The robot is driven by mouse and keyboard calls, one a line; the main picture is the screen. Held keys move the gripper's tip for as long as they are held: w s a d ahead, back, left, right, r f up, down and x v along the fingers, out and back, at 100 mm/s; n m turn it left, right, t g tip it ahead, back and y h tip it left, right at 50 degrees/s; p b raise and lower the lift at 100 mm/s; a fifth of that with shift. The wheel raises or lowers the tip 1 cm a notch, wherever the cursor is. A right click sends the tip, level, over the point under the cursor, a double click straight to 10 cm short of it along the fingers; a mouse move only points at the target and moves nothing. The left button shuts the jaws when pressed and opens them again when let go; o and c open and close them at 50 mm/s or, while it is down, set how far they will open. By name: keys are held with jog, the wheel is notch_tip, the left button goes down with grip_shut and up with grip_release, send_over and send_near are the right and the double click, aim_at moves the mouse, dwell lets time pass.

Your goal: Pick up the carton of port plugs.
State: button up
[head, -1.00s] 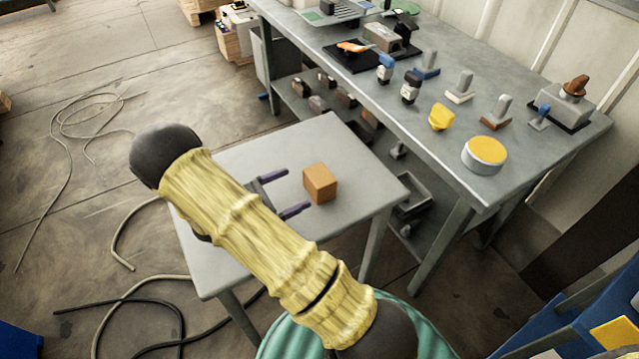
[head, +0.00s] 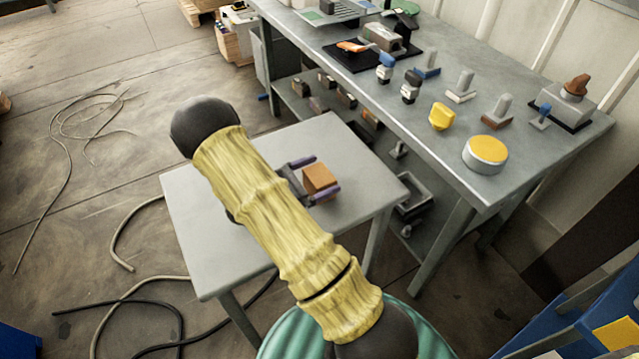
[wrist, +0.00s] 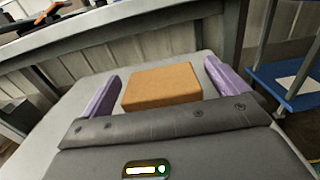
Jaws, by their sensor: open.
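The carton of port plugs (head: 319,180) is a small orange-brown box on the small grey table (head: 200,255). In the wrist view the carton (wrist: 162,85) lies between the two purple fingers of my gripper (wrist: 162,92). In the head view my gripper (head: 314,177) has one finger on the far side of the carton and one on the near side. The fingers are open, and the wrist view shows a gap on each side of the carton. The carton rests on the table top. My arm hides part of the table and gripper.
A long grey workbench (head: 440,135) stands behind the small table, with a yellow-topped round tin (head: 486,152), a yellow part (head: 441,117) and several other parts on it. Hoses (head: 150,305) lie on the floor at left. The small table is otherwise clear.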

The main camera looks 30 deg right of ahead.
jog(key=shift+d, duration=0.35)
jog(key=c, duration=1.3)
